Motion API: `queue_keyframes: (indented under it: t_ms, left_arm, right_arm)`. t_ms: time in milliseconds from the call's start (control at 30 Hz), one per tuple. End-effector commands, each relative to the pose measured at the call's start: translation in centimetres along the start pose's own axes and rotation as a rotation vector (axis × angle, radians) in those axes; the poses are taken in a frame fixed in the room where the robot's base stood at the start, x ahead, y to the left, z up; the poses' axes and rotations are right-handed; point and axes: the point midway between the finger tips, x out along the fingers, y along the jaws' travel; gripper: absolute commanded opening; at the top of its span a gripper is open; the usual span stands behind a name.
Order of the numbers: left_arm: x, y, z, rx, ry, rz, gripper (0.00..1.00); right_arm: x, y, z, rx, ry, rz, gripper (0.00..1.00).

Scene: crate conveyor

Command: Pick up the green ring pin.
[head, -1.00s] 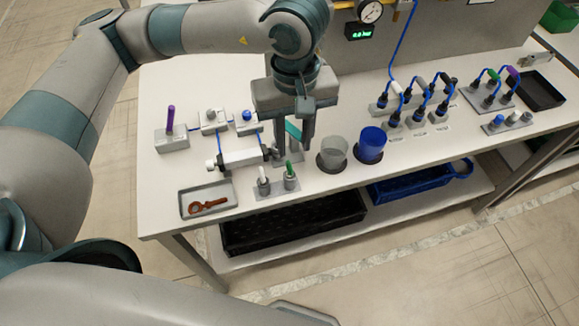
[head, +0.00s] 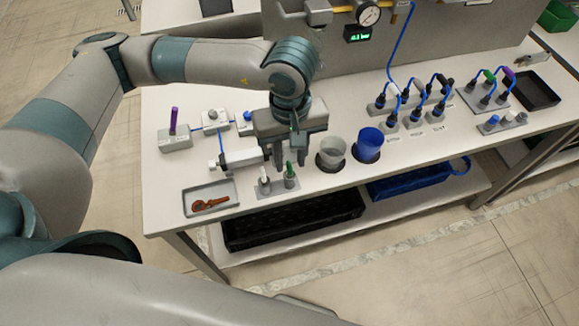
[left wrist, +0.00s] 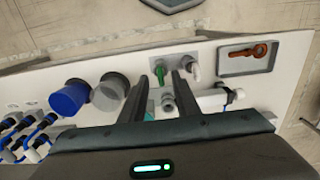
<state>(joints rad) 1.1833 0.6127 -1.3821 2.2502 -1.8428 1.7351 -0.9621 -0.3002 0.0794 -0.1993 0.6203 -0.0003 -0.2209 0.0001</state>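The green ring pin (head: 289,170) stands upright in a small grey holder (head: 278,190) near the table's front edge, beside a white pin (head: 264,182). In the left wrist view the green pin (left wrist: 159,70) shows close to the tip of the left-hand finger, and the white pin (left wrist: 193,69) is just beyond the other finger. My left gripper (head: 291,162) is open and empty, pointing down just behind and above the green pin. Its two fingers (left wrist: 170,76) are apart. I cannot tell whether a finger touches the pin. My right gripper is not in view.
A grey tray (head: 188,211) with an orange-brown part lies left of the holder. A white cylinder fixture (head: 243,159) is close to my left gripper. A clear cup (head: 331,160) and a blue cup (head: 370,140) stand to the right. Hose blocks are farther right.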

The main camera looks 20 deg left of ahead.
Motion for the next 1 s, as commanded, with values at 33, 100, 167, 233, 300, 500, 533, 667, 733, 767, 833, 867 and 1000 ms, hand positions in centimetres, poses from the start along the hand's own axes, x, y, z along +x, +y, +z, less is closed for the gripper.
queue_keyframes:
  t_ms: [33, 100, 167, 233, 300, 500, 533, 667, 733, 767, 833, 867, 1000]
  left_arm:
    - [0.2, -0.2, 0.0, -0.001, -0.002, -0.003, 0.29]
    - [1.3, -0.2, 0.0, -0.001, -0.002, -0.003, 0.29]
    - [1.9, -0.2, 0.0, -0.001, -0.001, -0.001, 0.29]
    - [2.4, -0.2, 0.0, 0.000, -0.001, -0.001, 0.29]
    - [2.7, -0.2, 0.0, 0.000, 0.000, -0.001, 0.29]
    - [2.8, -0.2, -0.1, 0.001, 0.001, 0.000, 0.29]
    - [2.8, -0.2, -0.1, 0.001, 0.001, 0.000, 0.29]
    - [2.7, -0.2, -0.1, 0.001, 0.001, 0.000, 0.29]
    - [2.7, -0.2, -0.1, 0.001, 0.001, 0.001, 0.29]
    - [2.7, -0.2, -0.1, 0.001, 0.001, 0.001, 0.27]
    - [2.7, -0.2, -0.1, 0.001, 0.001, 0.001, 0.10]
    - [2.7, -0.2, -0.1, 0.001, 0.001, 0.001, 0.03]
    - [2.7, -0.2, -0.1, 0.001, 0.001, 0.001, 0.00]
  right_arm:
    - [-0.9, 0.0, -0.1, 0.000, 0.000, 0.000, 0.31]
    - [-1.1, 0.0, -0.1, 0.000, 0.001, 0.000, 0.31]
    - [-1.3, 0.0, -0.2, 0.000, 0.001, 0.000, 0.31]
    - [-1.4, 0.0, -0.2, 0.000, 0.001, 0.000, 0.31]
    - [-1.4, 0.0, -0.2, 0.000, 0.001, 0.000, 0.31]
    - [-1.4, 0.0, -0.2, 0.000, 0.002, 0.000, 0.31]
    - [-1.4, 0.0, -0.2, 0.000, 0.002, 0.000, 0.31]
    - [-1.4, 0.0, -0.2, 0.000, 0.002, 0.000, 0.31]
    - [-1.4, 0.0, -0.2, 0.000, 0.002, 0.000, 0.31]
    - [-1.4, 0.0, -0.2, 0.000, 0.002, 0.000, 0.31]
    - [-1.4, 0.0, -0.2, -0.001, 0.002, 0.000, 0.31]
    - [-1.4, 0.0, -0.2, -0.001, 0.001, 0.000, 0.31]
    - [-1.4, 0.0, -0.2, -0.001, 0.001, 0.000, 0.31]
